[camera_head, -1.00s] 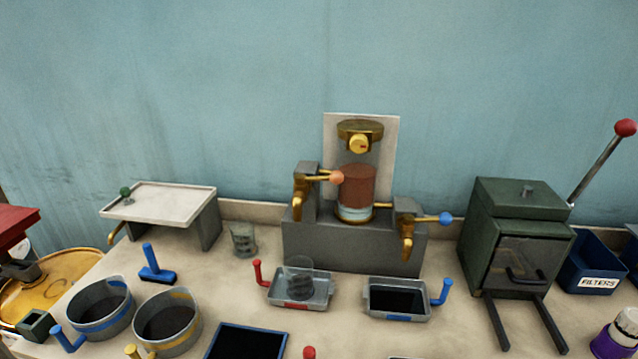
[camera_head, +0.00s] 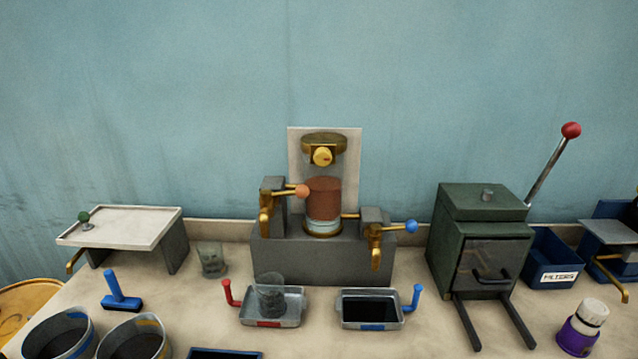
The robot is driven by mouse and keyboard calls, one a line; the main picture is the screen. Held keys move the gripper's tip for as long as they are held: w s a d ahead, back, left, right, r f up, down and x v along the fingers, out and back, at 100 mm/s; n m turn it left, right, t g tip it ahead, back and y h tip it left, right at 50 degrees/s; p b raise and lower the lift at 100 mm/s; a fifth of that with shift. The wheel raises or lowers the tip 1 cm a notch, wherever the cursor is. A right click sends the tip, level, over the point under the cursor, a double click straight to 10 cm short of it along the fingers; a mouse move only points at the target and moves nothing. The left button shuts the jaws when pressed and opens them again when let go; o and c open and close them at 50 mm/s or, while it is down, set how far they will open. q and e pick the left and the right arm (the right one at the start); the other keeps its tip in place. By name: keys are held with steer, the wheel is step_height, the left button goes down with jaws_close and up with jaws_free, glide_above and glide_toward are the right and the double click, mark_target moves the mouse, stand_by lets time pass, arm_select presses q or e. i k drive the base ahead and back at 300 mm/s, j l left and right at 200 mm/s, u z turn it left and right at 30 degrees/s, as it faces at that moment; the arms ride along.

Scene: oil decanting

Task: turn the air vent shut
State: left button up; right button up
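The air vent looks to be the yellow knob (camera_head: 322,156) on the brass cap (camera_head: 324,142) at the top of the decanting stand, in front of a pale back plate (camera_head: 297,180). Below the cap is a glass column of red-brown liquid (camera_head: 323,191) with a clear layer at its foot. A tap with an orange-ball lever (camera_head: 302,191) is on the left of the stand, and a tap with a blue-ball lever (camera_head: 410,226) is on the right. The knob's exact setting is too small to read. Neither of my grippers is in view.
A red-handled tray (camera_head: 289,320) holding a glass beaker (camera_head: 270,296) and a blue-handled tray (camera_head: 370,326) stand in front of the taps. A green oven-like box (camera_head: 450,235) with a red-ball lever (camera_head: 571,130) stands to the right. A white-topped stand (camera_head: 125,224) is at left.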

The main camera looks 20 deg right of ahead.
mark_target(322, 157)
steer(key=z, duration=0.75)
